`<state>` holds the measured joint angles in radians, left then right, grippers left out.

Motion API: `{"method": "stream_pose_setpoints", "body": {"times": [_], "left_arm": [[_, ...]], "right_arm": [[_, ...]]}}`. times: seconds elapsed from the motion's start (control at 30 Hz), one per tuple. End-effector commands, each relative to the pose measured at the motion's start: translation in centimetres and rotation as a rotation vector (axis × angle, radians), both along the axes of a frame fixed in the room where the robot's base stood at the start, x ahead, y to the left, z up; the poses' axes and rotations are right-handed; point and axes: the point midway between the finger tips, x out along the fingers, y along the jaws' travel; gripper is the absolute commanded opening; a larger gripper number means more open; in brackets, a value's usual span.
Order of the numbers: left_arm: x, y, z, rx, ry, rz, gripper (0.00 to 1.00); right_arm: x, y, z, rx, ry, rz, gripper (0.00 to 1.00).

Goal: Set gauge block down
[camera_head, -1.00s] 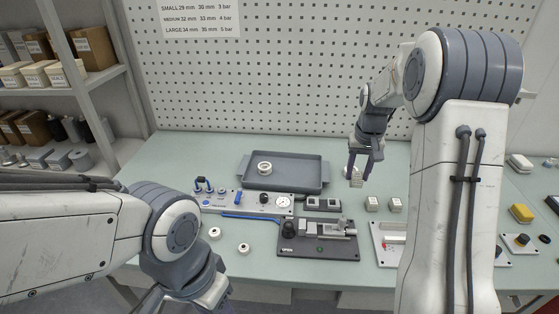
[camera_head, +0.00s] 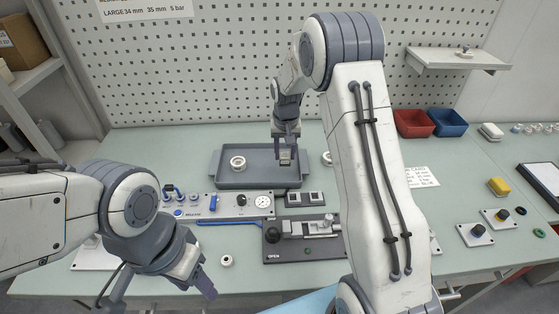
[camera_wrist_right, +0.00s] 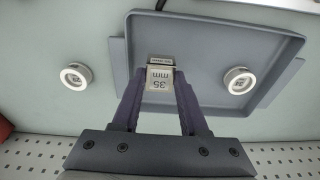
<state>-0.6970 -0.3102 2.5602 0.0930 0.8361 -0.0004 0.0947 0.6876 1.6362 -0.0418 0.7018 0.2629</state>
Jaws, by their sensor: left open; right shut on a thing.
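A small gauge block marked "35 mm" (camera_wrist_right: 160,76) is held between the fingers of my right gripper (camera_wrist_right: 158,90). In the head view, my right gripper (camera_head: 286,140) points down over the right part of the grey tray (camera_head: 232,184), with the block (camera_head: 286,156) at its fingertips. I cannot tell whether the block touches the tray floor. A pale ring (camera_head: 238,163) lies in the tray, left of the block; it also shows in the wrist view (camera_wrist_right: 240,80). My left gripper (camera_head: 196,276) is open and empty at the front left of the table.
Another ring (camera_head: 327,158) lies just right of the tray. A loose ring (camera_head: 227,261) lies near my left gripper. Red and blue bins (camera_head: 430,123) stand back right.

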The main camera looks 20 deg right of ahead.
Motion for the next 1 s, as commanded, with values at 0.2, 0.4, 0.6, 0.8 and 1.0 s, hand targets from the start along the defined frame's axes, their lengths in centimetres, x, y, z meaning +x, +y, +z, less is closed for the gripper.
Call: {"method": "stream_pose_setpoints", "body": {"times": [0.2,0.4,0.6,0.8,1.0], "left_arm": [[0.0,0.0,0.5,0.000,0.000,0.000,0.50],[0.0,0.0,1.3,0.000,0.000,0.000,0.50],[0.0,0.0,1.3,0.000,0.000,0.000,0.50],[0.0,0.0,1.2,0.000,0.000,0.000,0.50],[0.0,0.0,1.2,0.000,0.000,0.000,0.50]], "right_arm": [[0.7,1.2,-1.1,0.000,-0.001,0.001,0.00],[0.7,1.2,-3.9,-0.001,0.001,0.001,0.00],[0.7,1.2,-4.8,-0.001,-0.003,0.001,0.00],[0.7,1.2,-4.9,-0.001,-0.003,0.001,0.00],[0.7,1.2,-5.1,0.000,-0.001,0.001,0.73]]}}
